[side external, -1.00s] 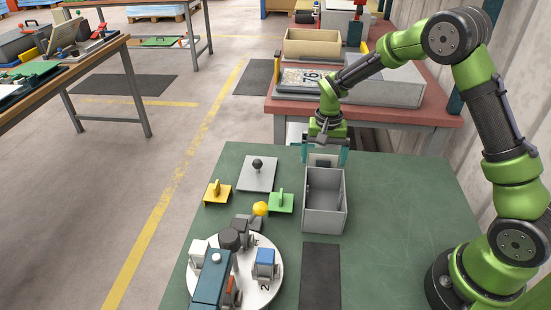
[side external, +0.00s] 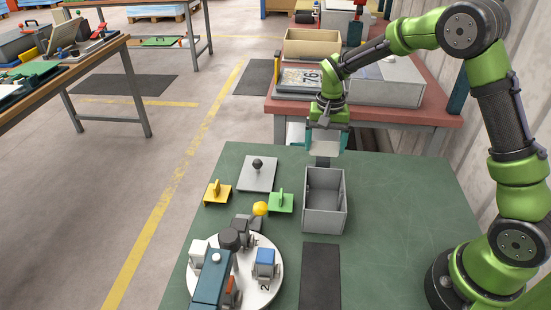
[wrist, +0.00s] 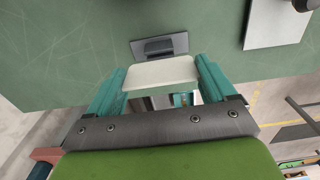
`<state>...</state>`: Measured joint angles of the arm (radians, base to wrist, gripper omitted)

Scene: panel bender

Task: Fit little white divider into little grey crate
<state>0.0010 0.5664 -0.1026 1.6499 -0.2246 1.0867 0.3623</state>
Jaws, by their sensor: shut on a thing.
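My gripper (side external: 326,143) is shut on the white divider (side external: 325,139), holding it by its two side edges between teal fingers. The divider is a flat white plate, raised above the far edge of the green table. In the wrist view the divider (wrist: 160,73) spans the gap between the fingers. A small dark slotted holder (wrist: 160,46) lies just beyond it on the table and looks empty. The open grey crate (side external: 325,214) stands on the table, nearer the camera than the gripper. The divider is apart from it. The crate's floor is only partly visible.
Left of the crate are a grey plate with a black knob (side external: 258,173), a yellow piece (side external: 217,192) and a green piece (side external: 281,203). A white round turntable (side external: 240,291) with blocks stands in front. A dark mat (side external: 320,276) lies before the crate. The table's right side is clear.

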